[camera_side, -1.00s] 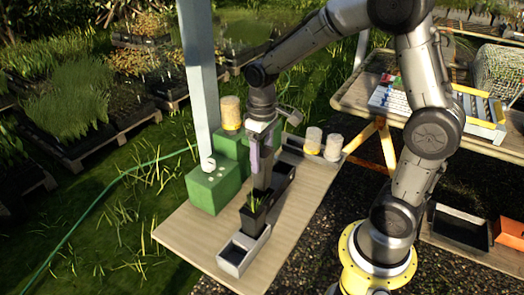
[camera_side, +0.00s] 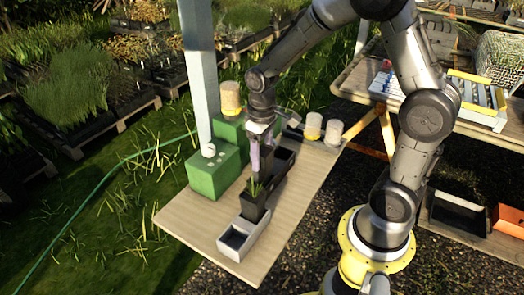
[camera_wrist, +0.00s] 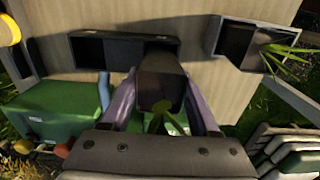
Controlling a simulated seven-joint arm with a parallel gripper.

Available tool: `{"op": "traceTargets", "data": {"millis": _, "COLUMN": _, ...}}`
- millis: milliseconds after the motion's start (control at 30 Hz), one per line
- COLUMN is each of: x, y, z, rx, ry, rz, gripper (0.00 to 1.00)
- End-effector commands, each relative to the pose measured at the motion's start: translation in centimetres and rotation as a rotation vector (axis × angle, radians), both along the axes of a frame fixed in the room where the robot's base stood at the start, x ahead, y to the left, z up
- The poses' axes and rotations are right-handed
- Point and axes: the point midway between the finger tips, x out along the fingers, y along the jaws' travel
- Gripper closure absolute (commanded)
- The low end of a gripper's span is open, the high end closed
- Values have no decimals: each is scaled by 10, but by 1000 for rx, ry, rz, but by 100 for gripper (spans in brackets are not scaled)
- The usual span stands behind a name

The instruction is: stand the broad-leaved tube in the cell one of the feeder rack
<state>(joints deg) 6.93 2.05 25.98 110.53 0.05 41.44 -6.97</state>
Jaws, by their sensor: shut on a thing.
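My gripper (camera_wrist: 165,105) is shut on a dark square tube (camera_wrist: 163,75) with a few broad green leaves (camera_wrist: 160,115). In the side view my gripper (camera_side: 256,158) points down over the dark long rack (camera_side: 284,160); the held tube is largely hidden there. The wrist view shows this rack (camera_wrist: 125,38) with dark open cells beyond the held tube. A grey rack (camera_side: 238,250) stands at the table's front end, with an open cell in front and a dark tube with narrow leaves (camera_side: 254,198) behind. I cannot tell which rack is the feeder, or whether the held tube touches a cell.
A green stepped block (camera_side: 214,175) stands left of the racks, with a white cup-like piece (camera_side: 208,150) and a yellowish jar (camera_side: 230,98) on it. Two jars (camera_side: 313,126) stand at the back right. The wooden table (camera_side: 190,222) is bare at front left.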

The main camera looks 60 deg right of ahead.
Motion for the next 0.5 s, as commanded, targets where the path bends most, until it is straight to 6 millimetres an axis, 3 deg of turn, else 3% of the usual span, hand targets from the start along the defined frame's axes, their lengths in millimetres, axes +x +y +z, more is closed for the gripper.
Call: {"op": "traceTargets", "data": {"millis": 500, "x": 0, "y": 0, "z": -21, "rx": 0, "ry": 0, "rz": 0, "gripper": 100}}
